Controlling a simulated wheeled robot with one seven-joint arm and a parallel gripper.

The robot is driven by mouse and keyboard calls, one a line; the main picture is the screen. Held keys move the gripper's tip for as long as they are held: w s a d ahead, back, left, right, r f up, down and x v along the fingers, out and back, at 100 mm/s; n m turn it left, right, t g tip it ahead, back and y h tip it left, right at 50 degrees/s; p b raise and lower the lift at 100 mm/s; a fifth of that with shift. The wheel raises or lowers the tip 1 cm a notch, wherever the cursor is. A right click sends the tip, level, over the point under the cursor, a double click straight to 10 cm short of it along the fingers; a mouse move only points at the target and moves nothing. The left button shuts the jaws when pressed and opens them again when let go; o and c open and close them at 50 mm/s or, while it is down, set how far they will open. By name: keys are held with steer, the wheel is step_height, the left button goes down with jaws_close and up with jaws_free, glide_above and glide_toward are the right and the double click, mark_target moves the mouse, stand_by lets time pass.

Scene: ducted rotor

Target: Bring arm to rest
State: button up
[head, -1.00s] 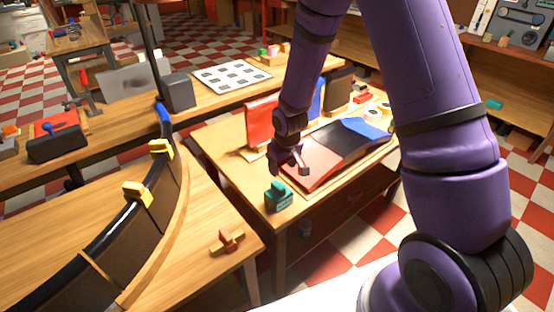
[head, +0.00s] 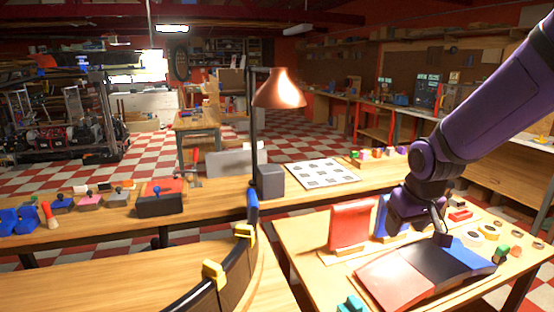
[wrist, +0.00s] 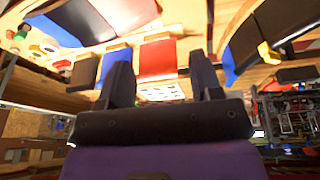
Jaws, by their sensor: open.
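My purple arm reaches in from the right of the head view. My gripper (head: 442,238) hangs above the right-hand table, over the red, black and blue curved panel (head: 411,277). In the wrist view my gripper's two dark fingers (wrist: 163,82) stand wide apart with nothing between them. The gripper is open and empty. The panel also shows at the top of the wrist view (wrist: 85,20).
A red upright panel (head: 351,225) stands on the right table behind the curved panel. A long dark curved piece with yellow clamps (head: 214,272) is on the left bench. A copper lamp (head: 279,90) rises behind. Small parts lie along the right table's edge.

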steer(key=s+d+r+m+t, duration=0.1)
steer(key=s+r, duration=0.6)
steer(key=s, duration=0.3)
steer(key=s+d+r+m+t, duration=0.1)
steer(key=s+r, duration=0.6)
steer(key=s, duration=0.4)
steer(key=shift+d+r, duration=0.15)
steer(key=shift+d, duration=0.1)
stand_by(0.4)
